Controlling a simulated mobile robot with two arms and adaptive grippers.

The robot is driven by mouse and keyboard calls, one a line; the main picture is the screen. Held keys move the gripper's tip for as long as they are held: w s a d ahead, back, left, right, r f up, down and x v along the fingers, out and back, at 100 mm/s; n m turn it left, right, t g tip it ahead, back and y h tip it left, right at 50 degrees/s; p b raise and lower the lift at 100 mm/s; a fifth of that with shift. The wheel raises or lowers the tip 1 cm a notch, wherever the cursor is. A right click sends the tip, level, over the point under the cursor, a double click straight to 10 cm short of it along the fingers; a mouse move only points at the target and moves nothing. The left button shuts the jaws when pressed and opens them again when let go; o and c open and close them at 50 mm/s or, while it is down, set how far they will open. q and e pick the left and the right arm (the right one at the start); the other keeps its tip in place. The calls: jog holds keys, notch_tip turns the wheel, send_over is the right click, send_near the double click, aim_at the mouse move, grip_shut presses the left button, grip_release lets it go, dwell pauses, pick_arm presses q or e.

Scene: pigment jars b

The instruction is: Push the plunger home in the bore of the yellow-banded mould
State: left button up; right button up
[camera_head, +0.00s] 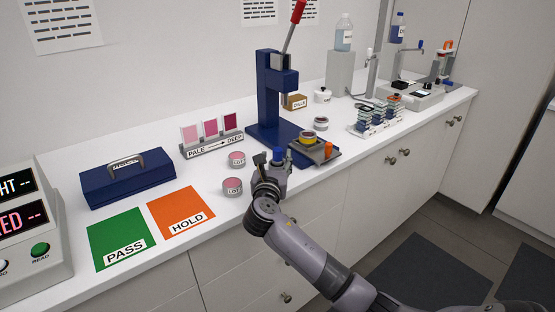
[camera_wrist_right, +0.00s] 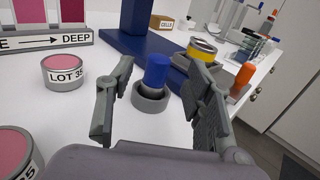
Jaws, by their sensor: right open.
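The yellow-banded mould (camera_head: 307,139) stands at the front of the blue press, by a dark tray; it also shows in the right wrist view (camera_wrist_right: 202,50), upright. A blue-topped plunger (camera_head: 279,154) stands upright in a grey ring (camera_wrist_right: 150,101) on the white counter, apart from the mould. My right gripper (camera_head: 271,163) is open around the plunger. In the right wrist view its fingers (camera_wrist_right: 160,72) stand on either side of the blue top (camera_wrist_right: 157,71), with gaps visible. The mould's bore cannot be made out. My left gripper is not in view.
The blue press (camera_head: 268,95) rises behind. Pink lot jars (camera_head: 232,186) stand left of my gripper. The counter's front edge is close on the right.

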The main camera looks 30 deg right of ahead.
aim_at(277, 153)
jog(key=shift+w+d, duration=0.45)
jog(key=shift+w, duration=0.05)
jog(key=x, duration=0.3)
jog(key=shift+w+d, duration=0.15)
jog(key=shift+w, duration=0.1)
jog(key=shift+w+d, duration=0.2)
jog(key=shift+w, duration=0.05)
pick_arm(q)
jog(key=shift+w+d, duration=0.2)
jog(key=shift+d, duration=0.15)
pick_arm(e)
jog(key=shift+c, duration=0.2)
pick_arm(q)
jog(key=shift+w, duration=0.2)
pick_arm(e)
grip_shut()
